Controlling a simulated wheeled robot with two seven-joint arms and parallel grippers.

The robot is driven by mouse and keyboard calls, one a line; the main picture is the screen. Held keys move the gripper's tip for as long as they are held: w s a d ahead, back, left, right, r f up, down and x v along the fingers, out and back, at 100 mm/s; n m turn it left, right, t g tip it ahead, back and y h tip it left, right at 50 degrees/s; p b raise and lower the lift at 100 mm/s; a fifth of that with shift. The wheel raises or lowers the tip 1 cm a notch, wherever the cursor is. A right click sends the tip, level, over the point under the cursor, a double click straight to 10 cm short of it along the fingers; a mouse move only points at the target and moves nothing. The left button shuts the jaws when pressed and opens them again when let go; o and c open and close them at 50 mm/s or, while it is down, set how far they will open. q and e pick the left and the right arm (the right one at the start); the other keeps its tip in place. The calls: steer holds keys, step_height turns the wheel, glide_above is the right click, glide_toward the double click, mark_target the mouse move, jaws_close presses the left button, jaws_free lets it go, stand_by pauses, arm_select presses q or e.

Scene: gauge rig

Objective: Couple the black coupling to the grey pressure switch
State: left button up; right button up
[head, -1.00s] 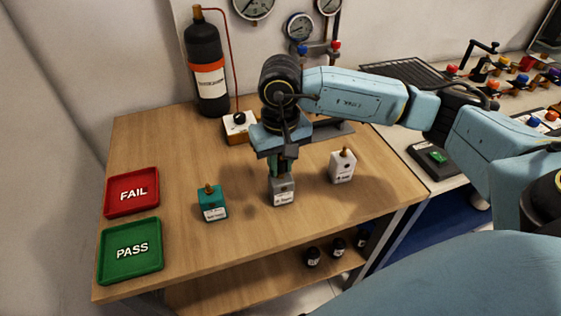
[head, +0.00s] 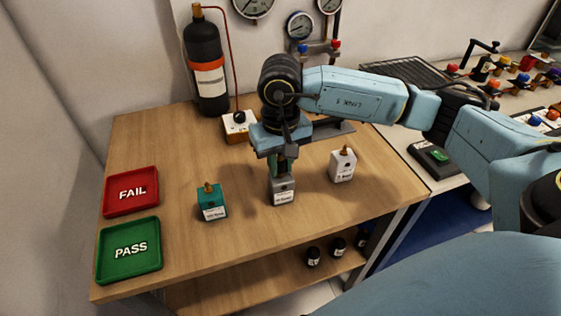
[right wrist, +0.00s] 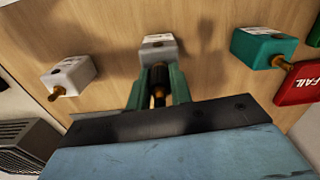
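The grey pressure switch (head: 283,193) stands upright in the middle of the wooden bench, its label facing me. It also shows in the right wrist view (right wrist: 157,44), just beyond my fingertips. My right gripper (head: 282,171) points straight down over it. In the right wrist view its green fingers (right wrist: 158,84) look closed on a dark piece with a brass end, which I take for the black coupling (right wrist: 158,77). The coupling sits directly above the switch's top. The fingers hide the joint, so I cannot tell how deeply it is seated. My left gripper is out of view.
A teal switch (head: 212,202) stands to the left and a white switch (head: 342,166) to the right, both clear of my fingers. The FAIL tray (head: 133,207) and PASS tray (head: 112,270) lie at the left. A black cylinder (head: 203,55) and a small box (head: 231,134) stand behind.

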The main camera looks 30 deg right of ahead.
steer(key=o, duration=0.8)
steer(key=shift+o, duration=0.2)
